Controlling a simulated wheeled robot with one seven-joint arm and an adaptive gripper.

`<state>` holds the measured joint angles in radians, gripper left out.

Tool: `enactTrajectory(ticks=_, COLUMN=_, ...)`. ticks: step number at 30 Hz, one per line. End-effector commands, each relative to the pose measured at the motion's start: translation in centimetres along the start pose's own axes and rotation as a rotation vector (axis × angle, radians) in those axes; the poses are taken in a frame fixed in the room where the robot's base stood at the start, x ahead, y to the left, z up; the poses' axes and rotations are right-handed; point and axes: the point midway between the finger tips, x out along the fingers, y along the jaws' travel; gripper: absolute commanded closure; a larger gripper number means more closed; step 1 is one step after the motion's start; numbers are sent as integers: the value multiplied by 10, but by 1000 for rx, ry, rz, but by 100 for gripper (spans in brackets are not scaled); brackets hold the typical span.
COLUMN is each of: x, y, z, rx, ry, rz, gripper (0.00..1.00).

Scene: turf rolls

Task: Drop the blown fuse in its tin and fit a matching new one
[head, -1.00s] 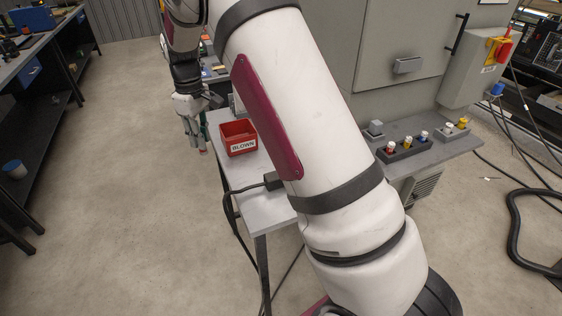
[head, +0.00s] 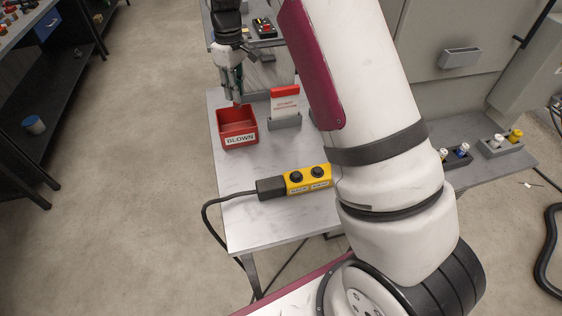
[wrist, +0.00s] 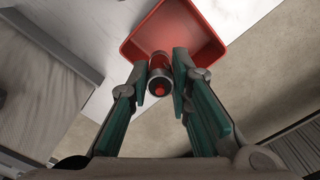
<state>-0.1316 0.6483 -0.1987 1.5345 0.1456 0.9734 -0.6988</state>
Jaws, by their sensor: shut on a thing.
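My gripper (wrist: 163,88) is shut on a small fuse (wrist: 160,74) with a red body and metal caps, seen nearly end-on in the wrist view. The fuse hangs over the red tin (wrist: 185,25), which appears empty where its inside shows. In the head view the tin (head: 238,137) is labelled BLOWN and stands on the small pale table. My gripper (head: 237,97) points down above the tin's back edge. New fuses with white, blue and yellow parts (head: 462,150) stand in a dark holder at the right, partly hidden by my arm.
A yellow two-button pendant (head: 307,179) with a black cable lies on the table (head: 255,218). A grey holder (head: 285,122) with a red-topped white card stands right of the tin. A second fuse holder (head: 500,147) sits farther right. A grey cabinet (head: 450,85) stands behind.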

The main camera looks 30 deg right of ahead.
Motion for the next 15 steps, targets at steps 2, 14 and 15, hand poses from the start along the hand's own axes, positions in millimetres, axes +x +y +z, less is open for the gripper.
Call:
enactTrajectory(ticks=2, x=11, y=0, z=0, rx=0, ry=-3, rz=0, gripper=100)
enactTrajectory(ticks=14, x=44, y=0, z=0, rx=0, ry=-1, rz=0, gripper=100)
enactTrajectory(ticks=15, x=45, y=0, z=0, rx=0, ry=-1, rz=0, gripper=100)
